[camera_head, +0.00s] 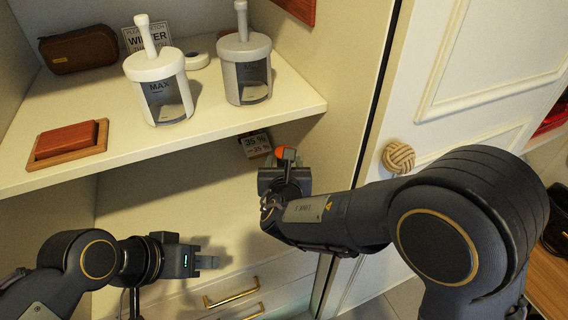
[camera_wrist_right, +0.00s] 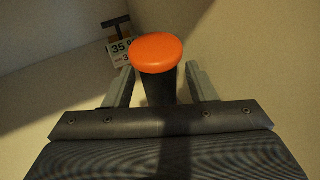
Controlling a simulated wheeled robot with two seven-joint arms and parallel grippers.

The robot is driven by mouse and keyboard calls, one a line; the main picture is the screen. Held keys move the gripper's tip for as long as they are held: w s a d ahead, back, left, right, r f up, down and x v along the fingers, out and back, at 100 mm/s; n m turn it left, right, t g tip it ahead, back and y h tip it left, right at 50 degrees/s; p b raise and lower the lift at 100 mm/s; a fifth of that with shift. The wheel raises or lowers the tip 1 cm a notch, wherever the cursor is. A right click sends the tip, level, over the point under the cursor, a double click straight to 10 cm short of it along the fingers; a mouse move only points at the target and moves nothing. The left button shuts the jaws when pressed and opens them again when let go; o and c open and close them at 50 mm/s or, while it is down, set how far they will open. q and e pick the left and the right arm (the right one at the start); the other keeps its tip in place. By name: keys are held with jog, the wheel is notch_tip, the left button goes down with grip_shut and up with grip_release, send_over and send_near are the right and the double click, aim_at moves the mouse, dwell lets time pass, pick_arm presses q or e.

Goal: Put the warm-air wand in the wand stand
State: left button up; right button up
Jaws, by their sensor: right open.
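A dark upright shaft with a round orange cap (camera_wrist_right: 157,52) stands between the fingers of my right gripper (camera_wrist_right: 163,85) in the right wrist view; it may be the warm-air wand. The fingers are open on either side, with no clear grip. In the head view the orange cap (camera_head: 286,153) shows just past my right gripper (camera_head: 280,162), below the shelf. My left gripper (camera_head: 214,262) is lower left, apart from everything, seen side-on; its opening is unclear. I cannot tell which thing is the wand stand. The shaft's lower part is hidden.
A white-topped holder marked MAX (camera_head: 157,70) and a grey one (camera_head: 245,60) stand on the upper shelf (camera_head: 222,112). A brown case (camera_head: 78,50) and a red block (camera_head: 66,140) lie to their left. A price sign (camera_head: 256,144) and a rope knob (camera_head: 398,157) are near my right arm.

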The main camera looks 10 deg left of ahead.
jog(key=shift+r, duration=0.1)
jog(key=shift+r+p, duration=0.2)
jog(key=shift+p, duration=0.1)
jog(key=v, duration=1.2)
jog(key=shift+p, duration=0.4)
jog(key=shift+f, duration=0.2)
